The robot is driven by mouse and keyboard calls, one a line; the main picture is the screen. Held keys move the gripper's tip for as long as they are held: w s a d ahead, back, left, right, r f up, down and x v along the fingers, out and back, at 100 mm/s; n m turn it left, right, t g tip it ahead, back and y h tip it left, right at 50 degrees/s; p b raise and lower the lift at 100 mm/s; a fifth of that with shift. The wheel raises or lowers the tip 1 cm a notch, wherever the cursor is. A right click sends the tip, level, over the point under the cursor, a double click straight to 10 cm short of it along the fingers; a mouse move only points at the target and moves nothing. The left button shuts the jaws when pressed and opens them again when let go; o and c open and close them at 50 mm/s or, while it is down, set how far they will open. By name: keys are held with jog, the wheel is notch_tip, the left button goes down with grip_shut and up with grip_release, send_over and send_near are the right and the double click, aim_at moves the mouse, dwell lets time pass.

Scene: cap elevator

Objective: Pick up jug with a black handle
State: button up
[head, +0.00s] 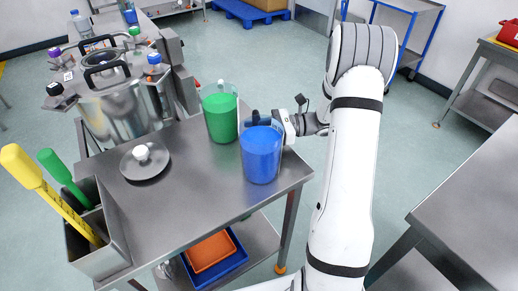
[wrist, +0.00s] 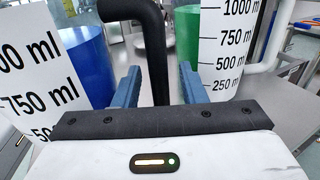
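The jug with blue contents (head: 261,156) stands upright near the right edge of the steel table. In the wrist view this jug (wrist: 88,65) is on the left, with a measuring scale and a black handle (wrist: 157,55). My gripper (head: 262,118) is at the far side of its rim in the head view. In the wrist view my gripper (wrist: 160,88) is open, its two blue fingers on either side of the black handle, with gaps visible. The handle's lower end is hidden behind the gripper body, and the handle is not clear in the head view.
A jug with green contents (head: 220,117) and a pale handle (wrist: 268,62) stands close by. A lid (head: 145,161), a steel vessel (head: 122,108) and a bin (head: 100,230) with yellow and green tools are on the table (head: 200,190). The front table area is clear.

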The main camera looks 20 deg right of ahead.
grip_shut()
jog(key=shift+r, duration=0.1)
dwell(1.1)
